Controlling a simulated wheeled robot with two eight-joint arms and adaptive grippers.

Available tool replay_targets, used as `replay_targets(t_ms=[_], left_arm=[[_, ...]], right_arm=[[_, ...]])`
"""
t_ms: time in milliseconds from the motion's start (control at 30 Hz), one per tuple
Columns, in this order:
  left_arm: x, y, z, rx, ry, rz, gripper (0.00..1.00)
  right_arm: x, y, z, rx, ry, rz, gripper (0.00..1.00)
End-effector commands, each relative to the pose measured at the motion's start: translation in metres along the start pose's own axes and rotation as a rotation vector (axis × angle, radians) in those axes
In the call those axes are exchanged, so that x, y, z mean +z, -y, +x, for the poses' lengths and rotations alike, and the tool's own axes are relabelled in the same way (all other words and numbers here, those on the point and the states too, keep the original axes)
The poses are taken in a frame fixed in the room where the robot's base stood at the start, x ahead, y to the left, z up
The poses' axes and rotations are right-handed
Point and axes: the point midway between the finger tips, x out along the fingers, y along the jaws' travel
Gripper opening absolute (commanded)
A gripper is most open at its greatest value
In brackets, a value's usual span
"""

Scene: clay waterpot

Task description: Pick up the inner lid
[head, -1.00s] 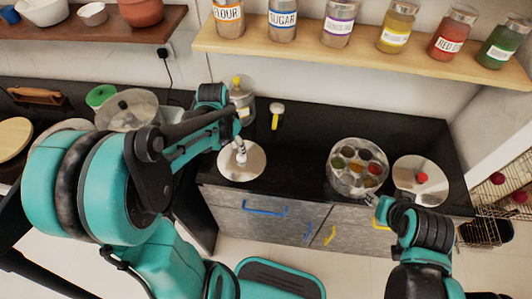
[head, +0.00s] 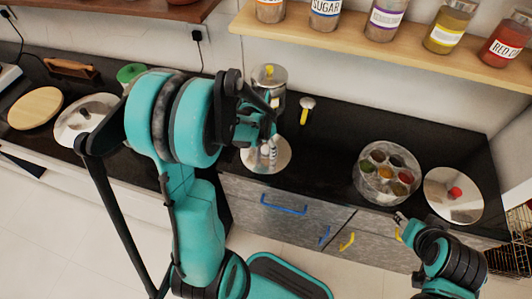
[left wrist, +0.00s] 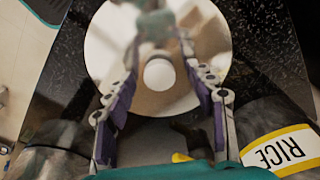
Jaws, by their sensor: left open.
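A round shiny steel lid with a white knob, which I take for the inner lid, lies on the black counter; its rim shows in the head view (head: 283,163). In the left wrist view the lid (left wrist: 105,52) lies below my left gripper (left wrist: 163,82), whose open fingers are on either side of the white knob (left wrist: 160,74). In the head view my left gripper (head: 268,150) covers part of the lid. I cannot tell whether the fingers touch it. My right gripper (head: 402,219) is by the counter's front edge; its opening is unclear.
A round steel spice box (head: 387,173) with several cups stands to the right. A lid with a red knob (head: 453,194) lies beside it. A steel canister (head: 270,76) and a spoon-like tool (head: 306,110) are behind my left gripper. Labelled jars stand on the shelf (head: 290,38).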

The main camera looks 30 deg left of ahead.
Motion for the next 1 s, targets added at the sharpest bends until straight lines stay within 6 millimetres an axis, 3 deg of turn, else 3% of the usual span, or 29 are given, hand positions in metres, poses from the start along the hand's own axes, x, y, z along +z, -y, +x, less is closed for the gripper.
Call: replay_targets(t_ms=[67, 300, 667, 867, 967, 1000], left_arm=[[0.0, 0.0, -0.001, 0.0, 0.0, 0.0, 0.55], [0.0, 0.0, -0.001, 0.0, 0.0, 0.0, 0.0], [0.0, 0.0, -0.004, 0.0, 0.0, 0.0, 0.0], [-0.003, 0.0, -0.026, 0.0, 0.0, 0.0, 0.0], [-0.005, 0.0, -0.046, 0.0, 0.0, 0.0, 0.0], [-0.01, -0.007, -0.05, 0.001, 0.0, 0.005, 0.0]], right_arm=[[-0.001, 0.0, -0.001, 0.0, 0.0, 0.0, 0.4], [-0.001, 0.0, -0.001, 0.0, 0.0, 0.0, 0.4], [-0.002, 0.0, -0.002, 0.0, 0.0, 0.0, 0.4], [-0.009, 0.0, -0.012, 0.0, 0.0, 0.0, 0.4], [-0.015, 0.0, -0.021, 0.0, 0.0, 0.0, 0.4], [-0.017, 0.0, -0.023, 0.0, 0.0, 0.0, 0.4]])
